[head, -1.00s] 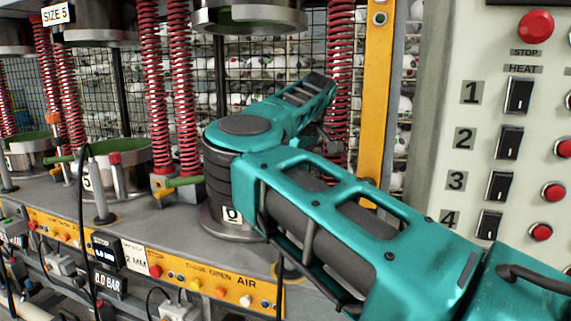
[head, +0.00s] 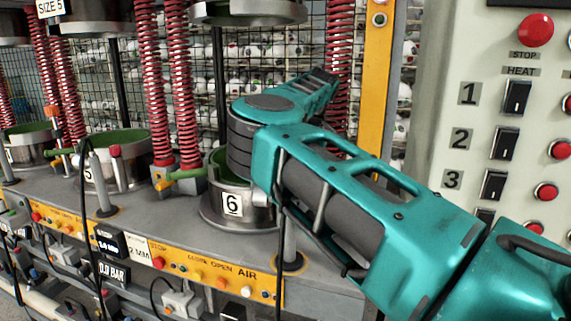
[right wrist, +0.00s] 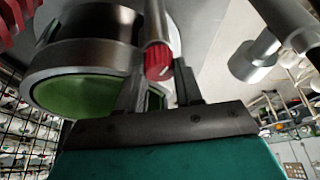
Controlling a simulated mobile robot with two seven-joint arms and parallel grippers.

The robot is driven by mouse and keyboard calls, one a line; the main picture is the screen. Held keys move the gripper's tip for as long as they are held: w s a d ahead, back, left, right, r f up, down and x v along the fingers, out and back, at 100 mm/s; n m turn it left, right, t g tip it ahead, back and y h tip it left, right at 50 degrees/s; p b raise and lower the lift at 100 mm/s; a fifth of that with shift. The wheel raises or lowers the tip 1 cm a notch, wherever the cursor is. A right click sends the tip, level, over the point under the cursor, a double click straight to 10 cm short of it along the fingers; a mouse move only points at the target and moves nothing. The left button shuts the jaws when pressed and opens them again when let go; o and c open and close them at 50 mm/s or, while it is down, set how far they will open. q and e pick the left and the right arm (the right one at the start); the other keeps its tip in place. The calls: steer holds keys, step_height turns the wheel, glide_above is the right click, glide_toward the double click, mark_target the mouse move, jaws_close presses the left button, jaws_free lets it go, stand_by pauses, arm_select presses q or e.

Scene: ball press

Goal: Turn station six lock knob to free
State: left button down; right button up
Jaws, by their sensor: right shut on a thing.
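Station six shows in the head view as a steel cup with a green inside and a "6" plate (head: 232,204). My teal right arm covers its right side. Its lock knob is hidden in the head view. In the right wrist view a red ridged knob (right wrist: 158,62) sits on the end of a metal post beside a green-lined steel cup (right wrist: 90,90). My right gripper (right wrist: 158,72) has its two dark fingers on either side of this knob and is shut on it. The knob's marking cannot be read. My left gripper is not in view.
Station five (head: 118,172) stands to the left with its own red knob. Red springs (head: 185,90) rise behind. A yellow panel (head: 200,275) with small buttons runs along the front edge. A control cabinet (head: 455,130) with switches and red buttons stands at the right.

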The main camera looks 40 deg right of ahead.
steer(key=o, duration=1)
steer(key=shift+o, duration=0.2)
